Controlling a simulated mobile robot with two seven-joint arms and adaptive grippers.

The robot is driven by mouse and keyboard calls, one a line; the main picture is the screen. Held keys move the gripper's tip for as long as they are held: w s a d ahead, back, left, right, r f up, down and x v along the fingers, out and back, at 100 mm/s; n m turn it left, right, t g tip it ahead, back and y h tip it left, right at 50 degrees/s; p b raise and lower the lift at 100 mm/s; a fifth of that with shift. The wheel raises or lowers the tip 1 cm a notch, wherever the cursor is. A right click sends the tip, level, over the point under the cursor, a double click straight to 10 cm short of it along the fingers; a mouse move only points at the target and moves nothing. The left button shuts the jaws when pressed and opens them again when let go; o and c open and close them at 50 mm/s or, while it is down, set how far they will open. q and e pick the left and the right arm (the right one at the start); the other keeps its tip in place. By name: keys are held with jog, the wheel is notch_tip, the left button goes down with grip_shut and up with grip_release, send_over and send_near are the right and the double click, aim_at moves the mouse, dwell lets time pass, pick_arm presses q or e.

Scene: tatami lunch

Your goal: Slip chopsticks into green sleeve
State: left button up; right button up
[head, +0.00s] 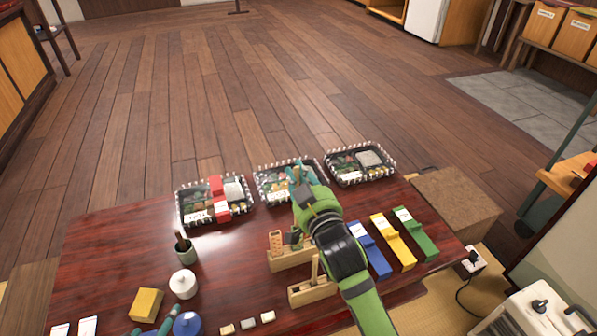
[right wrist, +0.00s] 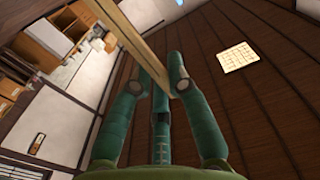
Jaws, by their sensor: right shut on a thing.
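The green sleeve (head: 414,235) lies on the table at the right end of a row of coloured sleeves. My right gripper (head: 298,172) is over the middle lunch box, left of and beyond the green sleeve. In the right wrist view, its teal fingers (right wrist: 160,85) are shut on pale wooden chopsticks (right wrist: 135,40), which run out past the top edge. I cannot make out the chopsticks in the head view, nor whether there is one stick or a pair. Teal fingertips of my left gripper (head: 152,328) show at the bottom edge; most of it is cut off.
Blue (head: 373,250) and yellow (head: 392,241) sleeves lie left of the green one. Lunch boxes (head: 190,220) line the far edge, the left one with a red sleeve (head: 216,187). Wooden holders (head: 312,293) stand below my right arm. A cup (head: 186,252) and white pot (head: 183,284) stand left.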

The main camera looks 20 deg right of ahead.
jog(key=shift+f, duration=0.25)
dwell(0.3)
jog(key=shift+f+b, duration=0.3)
jog(key=shift+f, duration=0.2)
jog(key=shift+f, duration=0.25)
jog(key=shift+f+b, duration=0.4)
jog(key=shift+f, duration=0.1)
jog(key=shift+f, duration=0.35)
dwell(0.5)
jog(key=shift+f+b, duration=0.55)
jog(key=shift+f, duration=0.2)
jog(key=shift+f, duration=0.35)
jog(key=shift+f+b, duration=0.55)
jog(key=shift+f, duration=0.15)
